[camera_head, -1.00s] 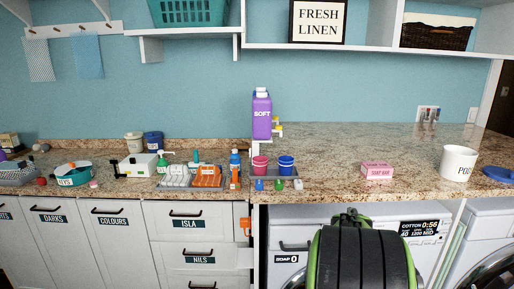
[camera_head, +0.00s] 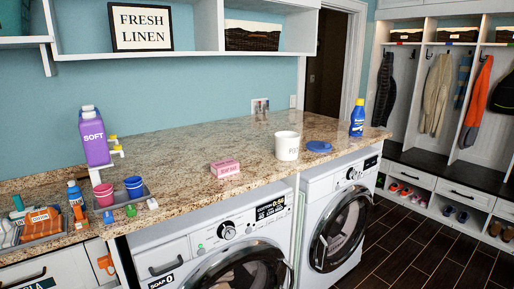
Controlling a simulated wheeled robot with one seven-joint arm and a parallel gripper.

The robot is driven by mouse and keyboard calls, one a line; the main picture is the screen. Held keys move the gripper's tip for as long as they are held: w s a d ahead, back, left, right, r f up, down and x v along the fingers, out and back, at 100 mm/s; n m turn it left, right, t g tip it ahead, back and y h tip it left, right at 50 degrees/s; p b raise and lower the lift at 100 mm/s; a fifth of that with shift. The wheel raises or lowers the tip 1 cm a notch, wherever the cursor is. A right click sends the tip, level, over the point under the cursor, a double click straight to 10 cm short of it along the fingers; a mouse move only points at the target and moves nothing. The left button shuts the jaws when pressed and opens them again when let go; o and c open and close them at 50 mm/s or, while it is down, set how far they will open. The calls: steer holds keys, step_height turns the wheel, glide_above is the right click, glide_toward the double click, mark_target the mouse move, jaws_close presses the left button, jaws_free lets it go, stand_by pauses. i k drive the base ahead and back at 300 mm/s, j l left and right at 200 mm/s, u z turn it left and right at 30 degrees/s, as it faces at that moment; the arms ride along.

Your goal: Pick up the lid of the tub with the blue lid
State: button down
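A round blue lid (camera_head: 319,147) lies flat on the granite counter, just right of a white tub (camera_head: 287,147). The tub stands upright, with dark lettering partly readable on its side and no lid on top. The lid and tub look close together but apart. My gripper is not in view, so its state does not show.
A pink soap box (camera_head: 225,168) lies left of the tub. A purple SOFT bottle (camera_head: 95,138) and red and blue cups stand at left. Two front-loading machines sit below the counter.

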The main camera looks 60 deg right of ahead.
mark_target(316, 146)
steer(key=z, duration=2)
